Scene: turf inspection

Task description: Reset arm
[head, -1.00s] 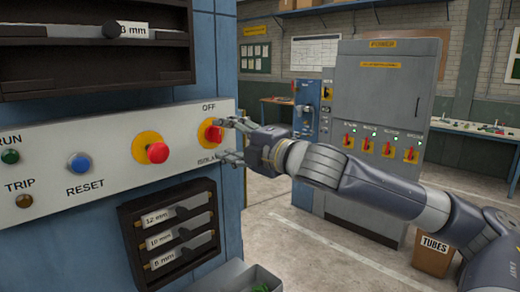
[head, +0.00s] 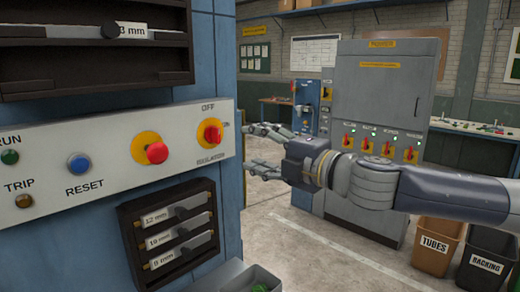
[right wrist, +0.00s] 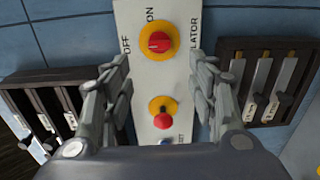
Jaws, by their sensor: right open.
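My right gripper (head: 262,150) is open and empty, just right of the panel's right edge in the head view. In the right wrist view its two fingers (right wrist: 162,95) stand apart, with the panel between them. The red isolator switch (head: 211,132) on its yellow plate is left of the fingertips, apart from them; it also shows in the right wrist view (right wrist: 158,42). My right arm (head: 430,190) reaches in from the right. My left gripper is in neither view.
The white panel (head: 110,190) also carries a red mushroom button (head: 156,152) and a blue RESET button (head: 79,163). A labelled rack (head: 170,228) hangs below, above a grey bin (head: 232,278). A grey power cabinet (head: 385,90) and bins marked TUBES (head: 436,245) and RACKING (head: 487,266) stand behind.

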